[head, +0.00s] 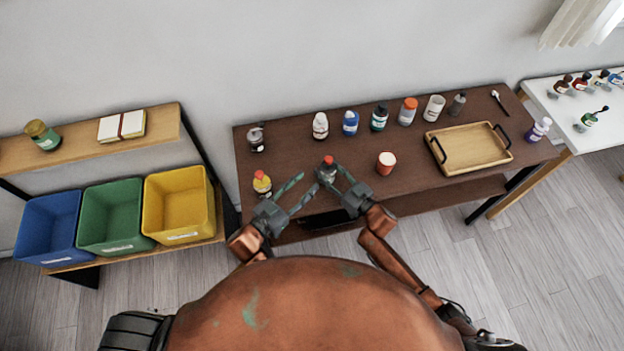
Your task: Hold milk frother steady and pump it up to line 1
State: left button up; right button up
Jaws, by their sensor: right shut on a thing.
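The milk frother (327,171), a small grey vessel with a red top, stands upright near the front edge of the brown table (290,149). My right gripper (334,177) reaches it from the front right and is shut on its body, with a finger on either side. My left gripper (307,182) is just left of the frother, its two fingers spread apart with nothing seen between them. It looks apart from the frother. The frother's lower part is partly hidden by the fingers, and no line marks can be made out on it.
A yellow bottle with a red cap (262,184) stands left of my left gripper. A red-and-white cup (386,163) stands right of the frother. Several bottles line the table's back, and a wooden tray (437,153) lies at right. Bins (180,237) stand at left.

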jog(key=o, duration=1.3)
